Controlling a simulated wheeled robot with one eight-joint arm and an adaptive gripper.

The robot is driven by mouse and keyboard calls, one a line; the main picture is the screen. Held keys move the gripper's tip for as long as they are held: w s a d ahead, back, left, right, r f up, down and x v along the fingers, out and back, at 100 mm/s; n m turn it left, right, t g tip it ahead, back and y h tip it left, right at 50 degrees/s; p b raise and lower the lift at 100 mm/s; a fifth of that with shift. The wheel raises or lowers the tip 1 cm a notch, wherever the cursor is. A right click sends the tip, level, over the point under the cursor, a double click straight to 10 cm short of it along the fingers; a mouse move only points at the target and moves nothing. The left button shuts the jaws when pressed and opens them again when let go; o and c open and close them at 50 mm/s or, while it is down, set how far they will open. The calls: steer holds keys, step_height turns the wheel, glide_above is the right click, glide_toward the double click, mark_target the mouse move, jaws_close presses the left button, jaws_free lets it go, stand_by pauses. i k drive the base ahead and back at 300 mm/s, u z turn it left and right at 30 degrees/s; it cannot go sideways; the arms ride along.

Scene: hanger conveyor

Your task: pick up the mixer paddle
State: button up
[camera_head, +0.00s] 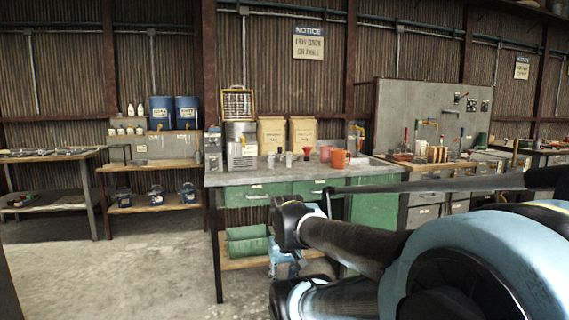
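I cannot pick out a mixer paddle with certainty. A long thin grey bar (440,185) runs almost level across the right half, in front of the workbench, and meets a dark part at the right edge. I cannot tell whether it is the paddle or part of my arm. My arm, black and pale blue, fills the lower right and hides part of the bench and floor. I cannot make out my gripper's fingers or anything held in them.
A workbench (262,178) with green drawers carries cups, an orange mug (339,158) and paper bags (272,134). A lower shelf unit (152,164) with blue drums (161,112) stands to its left. A tool bench (428,171) stands right. The floor (110,275) at left is clear.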

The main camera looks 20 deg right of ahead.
mark_target(280, 154)
steer(key=u, duration=0.05)
steer(key=k, duration=0.45)
steer(key=z, duration=0.7)
steer(key=i, duration=2.55)
steer(key=u, duration=0.65)
